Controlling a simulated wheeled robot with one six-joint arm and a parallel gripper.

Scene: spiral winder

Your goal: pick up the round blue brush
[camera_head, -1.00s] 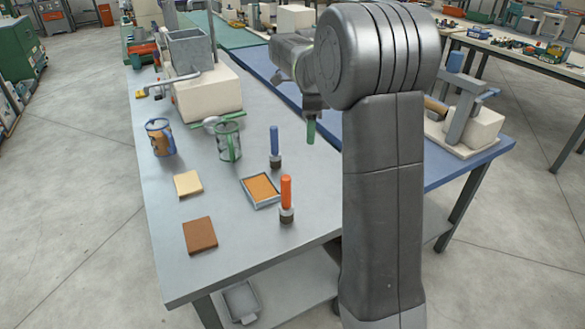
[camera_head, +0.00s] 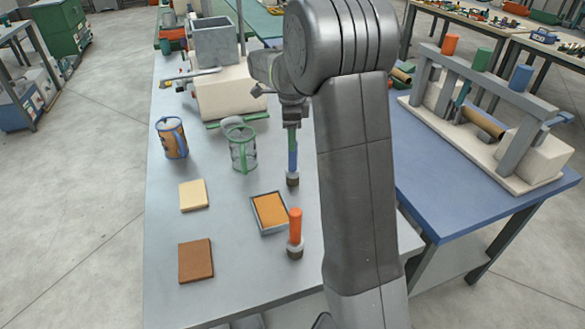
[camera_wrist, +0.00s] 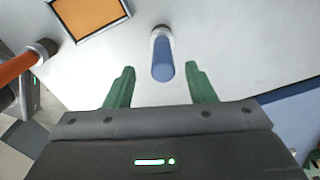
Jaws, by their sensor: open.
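The round blue brush (camera_head: 292,160) stands upright on the grey table, its blue handle up and its dark bristle end down. In the wrist view the brush (camera_wrist: 163,65) shows between and just beyond the two green fingers of my gripper (camera_wrist: 160,85). The fingers are apart, with clear gaps to the brush on both sides. In the head view my gripper (camera_head: 291,126) is over the top of the blue handle, and its fingers overlap the handle's top in the picture. I cannot tell the exact height from these views.
An orange-handled brush (camera_head: 295,226) stands nearby, with an orange-filled tray (camera_head: 252,216) to its left.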

